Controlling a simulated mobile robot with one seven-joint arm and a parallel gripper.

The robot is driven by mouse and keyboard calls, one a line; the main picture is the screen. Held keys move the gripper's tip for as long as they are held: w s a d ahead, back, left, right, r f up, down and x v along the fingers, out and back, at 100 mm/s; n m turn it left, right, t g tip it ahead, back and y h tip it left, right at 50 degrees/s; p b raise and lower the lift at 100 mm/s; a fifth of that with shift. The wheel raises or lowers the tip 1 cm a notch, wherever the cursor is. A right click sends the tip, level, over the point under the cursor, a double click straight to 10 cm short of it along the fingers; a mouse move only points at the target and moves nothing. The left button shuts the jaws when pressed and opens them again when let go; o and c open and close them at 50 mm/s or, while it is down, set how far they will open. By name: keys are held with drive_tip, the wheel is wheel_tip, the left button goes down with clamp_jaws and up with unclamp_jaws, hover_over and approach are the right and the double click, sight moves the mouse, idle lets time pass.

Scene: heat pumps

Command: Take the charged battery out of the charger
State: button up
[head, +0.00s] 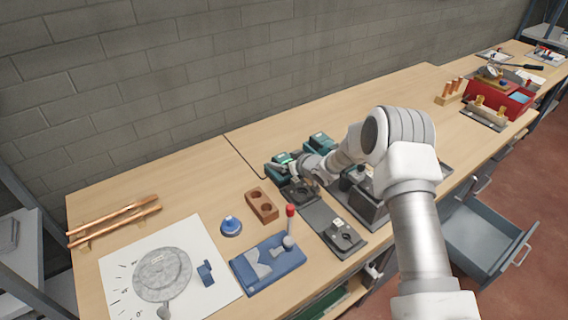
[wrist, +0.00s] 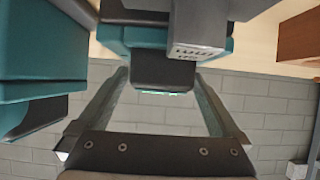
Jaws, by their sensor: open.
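In the head view, a teal and black unit with a green light (head: 281,160) sits on the bench beside my gripper (head: 303,174). In the wrist view, a teal body with a dark block (wrist: 163,72) lies ahead of my gripper (wrist: 160,78). Small green lights show at the block's edge. My open fingers stand on either side of the block, and I cannot tell whether they touch it. I cannot clearly tell battery from charger. A second teal unit (head: 319,141) stands farther back; a large teal body (wrist: 40,55) fills the wrist view's left side.
A grey block (wrist: 200,24) sits close to the fingers. A brown block with holes (head: 262,205), a blue fixture with a red-knobbed lever (head: 268,262) and a black device (head: 344,234) are nearby. The brick wall (head: 200,70) bounds the bench behind.

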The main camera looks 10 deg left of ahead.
drive_tip(key=shift+r, duration=0.1)
clamp_jaws()
idle(0.4)
